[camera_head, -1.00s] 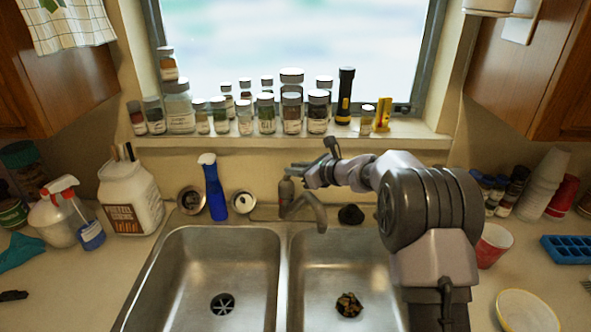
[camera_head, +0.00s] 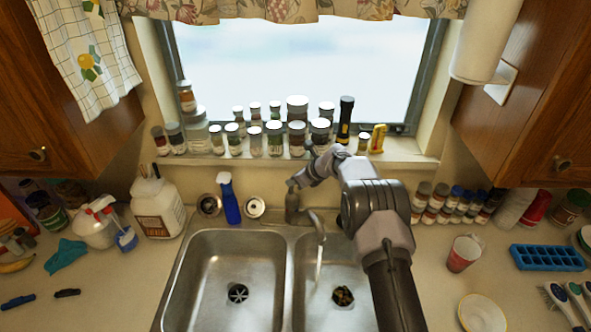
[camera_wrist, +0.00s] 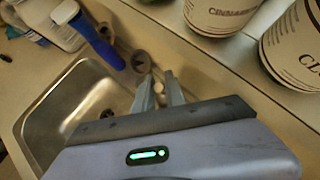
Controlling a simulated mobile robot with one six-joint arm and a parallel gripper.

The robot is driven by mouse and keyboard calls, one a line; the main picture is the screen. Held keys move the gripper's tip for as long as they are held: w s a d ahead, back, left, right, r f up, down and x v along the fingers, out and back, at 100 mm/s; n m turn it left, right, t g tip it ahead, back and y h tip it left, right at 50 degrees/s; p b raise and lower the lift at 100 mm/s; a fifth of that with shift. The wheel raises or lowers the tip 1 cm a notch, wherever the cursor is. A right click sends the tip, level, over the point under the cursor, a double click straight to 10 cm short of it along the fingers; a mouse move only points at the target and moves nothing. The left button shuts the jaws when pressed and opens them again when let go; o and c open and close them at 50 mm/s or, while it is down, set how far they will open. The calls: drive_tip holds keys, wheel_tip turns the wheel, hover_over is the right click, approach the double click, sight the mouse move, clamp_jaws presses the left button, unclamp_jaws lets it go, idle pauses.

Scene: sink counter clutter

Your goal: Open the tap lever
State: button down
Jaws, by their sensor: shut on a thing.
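The grey tap stands behind the double sink, with its upright body (camera_head: 292,207) and its curved spout (camera_head: 318,224) over the right basin. A stream of water (camera_head: 319,262) falls from the spout. My gripper (camera_head: 296,183) is at the top of the tap body, coming from the right, and is shut on the tap lever. The lever itself is mostly hidden by the gripper. In the wrist view the two gripper fingers (camera_wrist: 158,88) are close together, with a small pale part between them.
Several jars (camera_head: 274,140) line the windowsill just behind my arm. A blue spray bottle (camera_head: 230,202) stands left of the tap. The right basin (camera_head: 338,285) holds dark scraps at its drain. A red cup (camera_head: 463,253) stands on the right counter.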

drive_tip(key=c, duration=1.4)
unclamp_jaws()
drive_tip(key=b+v, duration=0.1)
drive_tip(key=v, duration=1.6)
drive_tip(key=shift+s+r, duration=0.15)
drive_tip(key=shift+r, duration=0.1)
drive_tip(key=shift+a, duration=0.1)
